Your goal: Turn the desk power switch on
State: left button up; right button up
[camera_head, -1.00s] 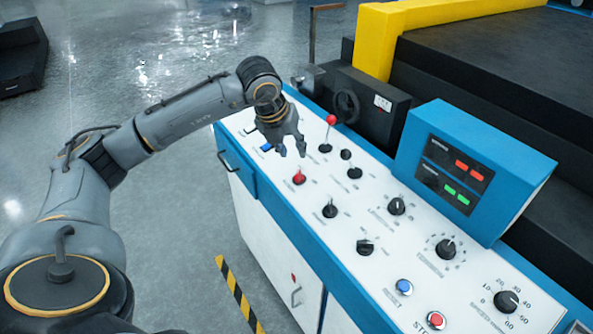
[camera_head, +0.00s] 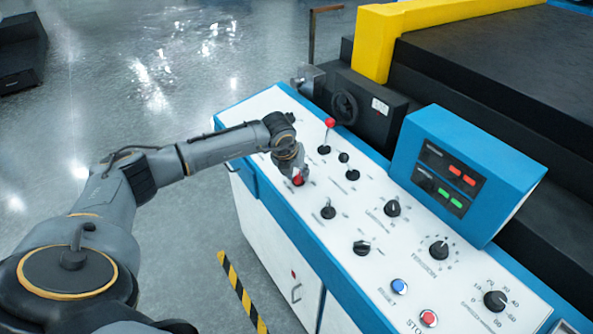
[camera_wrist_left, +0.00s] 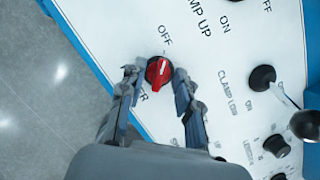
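The power switch is a red rotary knob (camera_wrist_left: 159,71) with a pale pointer line, on the white panel of the blue desk. Printing beside it reads OFF, and a partly hidden label ends in R. In the head view the red knob (camera_head: 298,181) shows just below my left fingertips. My left gripper (camera_wrist_left: 158,88) is over the knob with one finger on each side. In the wrist view the fingers stand apart with gaps beside the knob; contact cannot be made out. My left gripper also shows in the head view (camera_head: 292,170). My right gripper is not in view.
A red-topped lever (camera_head: 329,125) and a black-topped lever (camera_head: 347,166) stand close by on the panel (camera_head: 325,240). Several black knobs, a blue button (camera_head: 399,286) and a red button (camera_head: 429,318) lie nearer. A blue display box (camera_head: 480,165) rises at the right.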

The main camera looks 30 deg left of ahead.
pick_arm(q)
grip_shut()
jog(key=shift+f, duration=0.1)
